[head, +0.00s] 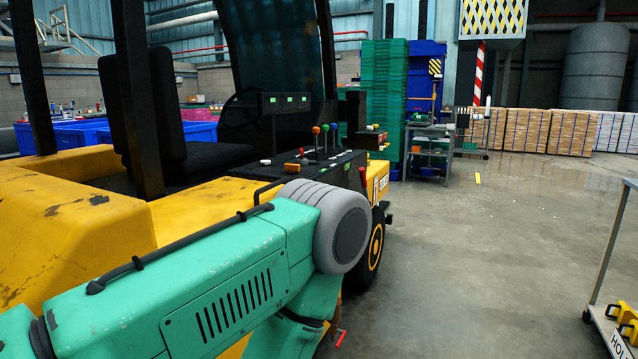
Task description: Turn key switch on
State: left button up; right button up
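A yellow forklift (75,235) fills the left half of the head view. Its black control console (330,165) carries several levers with coloured knobs, small buttons and a red item (362,176) on the side facing me. I cannot make out which of these, if any, is the key switch. My green left arm, with a grey round joint, crosses in front of the forklift's near side and hides part of its body. Neither of my grippers shows in this view.
The forklift's seat (165,110) and dark uprights stand left of the console. Green stacked crates (384,95) and a small work cart (430,145) stand behind. A metal trolley (612,260) is at the right edge. The concrete floor (480,260) between is clear.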

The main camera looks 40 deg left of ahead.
aim_at(304, 161)
jog(key=i+u, duration=0.45)
jog(key=i+l+u, duration=0.2)
jog(key=u, duration=0.25)
jog(key=i+l+u, duration=0.3)
jog(key=u, duration=0.15)
jog(key=i+l+u, duration=0.25)
jog(key=l+u, duration=0.2)
jog(key=i+l, duration=0.2)
jog(key=i+l+z, duration=0.1)
jog(key=l, duration=0.3)
jog(key=i, duration=0.1)
